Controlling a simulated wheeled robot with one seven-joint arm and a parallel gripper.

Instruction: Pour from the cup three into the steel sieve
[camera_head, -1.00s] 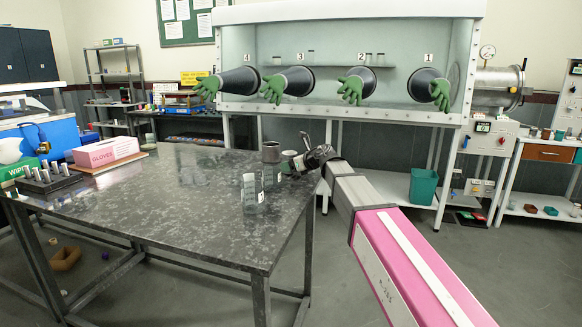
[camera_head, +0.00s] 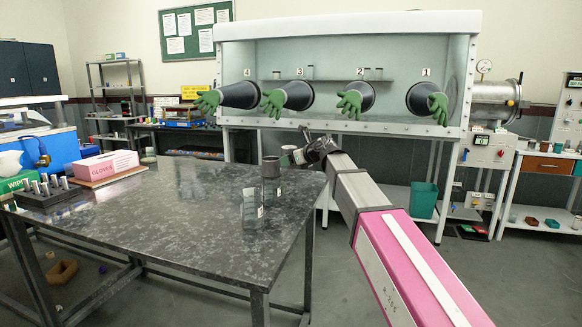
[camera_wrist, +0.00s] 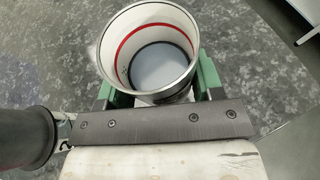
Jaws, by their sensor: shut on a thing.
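My gripper (camera_wrist: 153,97) is shut on a white cup (camera_wrist: 109,50), its two green-padded fingers on either side. The cup has a red ring inside and a pale bluish-white surface at its bottom; I cannot tell if that is contents. The cup looks close to upright. In the head view, the cup (camera_head: 289,149) is small at my gripper (camera_head: 298,156), near the table's far right corner. A grey metal cylinder (camera_head: 271,167), which looks like the steel sieve, stands on the table just left of and lower than the cup. Its inside is hidden.
Clear glass beakers (camera_head: 250,208) stand near the grey cylinder on the dark stone table (camera_head: 165,225). A gloves box (camera_head: 106,165) and a rack of vials (camera_head: 45,193) are at the left. The table's middle is clear. A glovebox (camera_head: 345,30) stands behind.

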